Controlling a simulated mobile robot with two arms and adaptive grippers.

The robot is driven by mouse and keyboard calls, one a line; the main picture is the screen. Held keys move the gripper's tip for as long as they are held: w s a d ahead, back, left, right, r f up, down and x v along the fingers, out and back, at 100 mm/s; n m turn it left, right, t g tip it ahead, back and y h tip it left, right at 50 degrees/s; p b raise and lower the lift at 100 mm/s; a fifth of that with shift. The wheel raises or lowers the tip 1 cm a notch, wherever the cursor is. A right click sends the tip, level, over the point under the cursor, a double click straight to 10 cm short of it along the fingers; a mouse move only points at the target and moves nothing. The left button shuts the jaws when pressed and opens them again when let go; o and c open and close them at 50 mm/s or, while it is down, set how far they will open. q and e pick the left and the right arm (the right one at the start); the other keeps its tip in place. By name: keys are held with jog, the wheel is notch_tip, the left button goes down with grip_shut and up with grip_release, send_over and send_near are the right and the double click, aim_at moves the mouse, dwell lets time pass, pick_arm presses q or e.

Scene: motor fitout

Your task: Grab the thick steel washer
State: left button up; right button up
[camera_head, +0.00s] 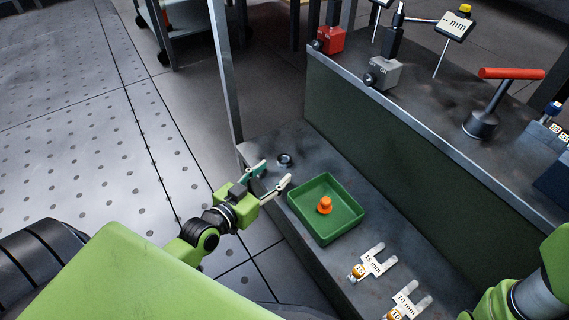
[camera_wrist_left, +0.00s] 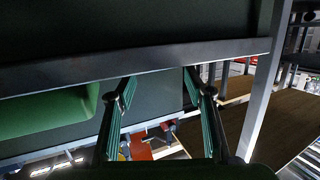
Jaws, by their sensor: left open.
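The steel washer (camera_head: 284,160) is a small dark-grey ring lying on the narrow bench, just beyond my left gripper near the back left end. My left gripper (camera_head: 275,173) is open and empty at the bench's left edge, with its fingers pointing toward the bench and the washer close to the fingertips. In the left wrist view the two fingers (camera_wrist_left: 166,92) stand apart with nothing between them; I cannot make out the washer there. My right arm shows at the lower right of the head view, but its fingers are not visible.
A green tray (camera_head: 294,203) holding an orange part (camera_head: 324,205) sits right of the gripper. White fork gauges marked 15 mm (camera_head: 374,262) and 10 mm (camera_head: 407,306) lie nearer. A metal post (camera_head: 227,80) rises at the bench's far corner; a raised shelf (camera_head: 430,130) borders the right.

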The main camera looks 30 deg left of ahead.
aim_at(281, 163)
pick_arm(q)
jog(key=shift+w+f+b, duration=0.15)
jog(key=shift+w+b, duration=0.3)
jog(key=shift+w, duration=0.05)
jog(key=b+x, duration=0.2)
jog(key=x, duration=0.1)
jog(key=shift+w+a+b, duration=0.1)
jog(key=shift+a+b, duration=0.2)
jog(key=shift+w+d, duration=0.1)
jog(key=shift+w, duration=0.4)
jog(key=shift+r, duration=0.2)
jog(key=c, duration=1.3)
